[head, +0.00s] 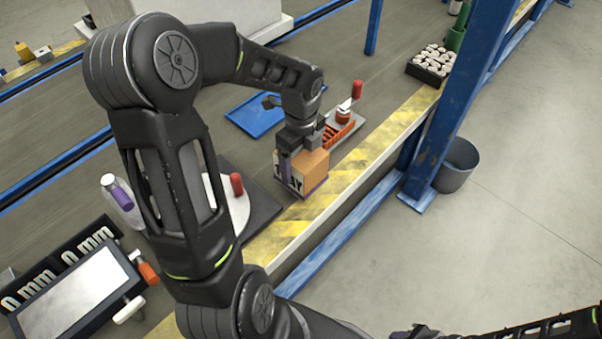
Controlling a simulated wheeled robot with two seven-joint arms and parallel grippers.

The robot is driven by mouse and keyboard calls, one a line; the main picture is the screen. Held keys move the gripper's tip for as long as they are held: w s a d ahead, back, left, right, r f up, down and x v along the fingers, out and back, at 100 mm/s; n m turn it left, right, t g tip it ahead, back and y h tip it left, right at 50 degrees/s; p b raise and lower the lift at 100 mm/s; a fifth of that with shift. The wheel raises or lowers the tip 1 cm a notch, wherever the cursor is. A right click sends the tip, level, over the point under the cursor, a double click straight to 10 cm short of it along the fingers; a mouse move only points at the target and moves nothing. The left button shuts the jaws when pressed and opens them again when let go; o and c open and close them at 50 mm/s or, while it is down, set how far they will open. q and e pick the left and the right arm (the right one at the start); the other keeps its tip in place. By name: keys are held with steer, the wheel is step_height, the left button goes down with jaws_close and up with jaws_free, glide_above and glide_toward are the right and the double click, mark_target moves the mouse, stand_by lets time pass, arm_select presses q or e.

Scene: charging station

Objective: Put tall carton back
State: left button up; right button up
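A carton (313,168) with an orange-brown top and a pale side with dark lettering and a purple lower edge is on the bench, by the yellow-striped border. My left gripper (297,156) is right at it from above. One dark finger lies along the carton's left side; the other is hidden, so I cannot tell whether the carton is gripped. Whether its base touches the bench is also unclear. My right gripper (415,333) shows only partly at the bottom edge, far from the carton, and its fingers cannot be made out.
A blue tray (256,117) lies behind the carton. A red-handled tool with an orange part (340,132) is close to its right. A black box of white pieces (431,62) is farther back. A screen device (75,293) is at left. A blue post (455,100) rises at right.

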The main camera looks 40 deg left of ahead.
arm_select(q)
steer(key=shift+f+b, duration=0.55)
steer(key=shift+f, duration=1.6)
steer(key=shift+f, duration=0.15)
steer(key=o, duration=1.9)
step_height(320, 180, up, 12)
steer(key=p, duration=0.2)
steer(key=shift+p, duration=0.4)
steer(key=shift+s, duration=0.1)
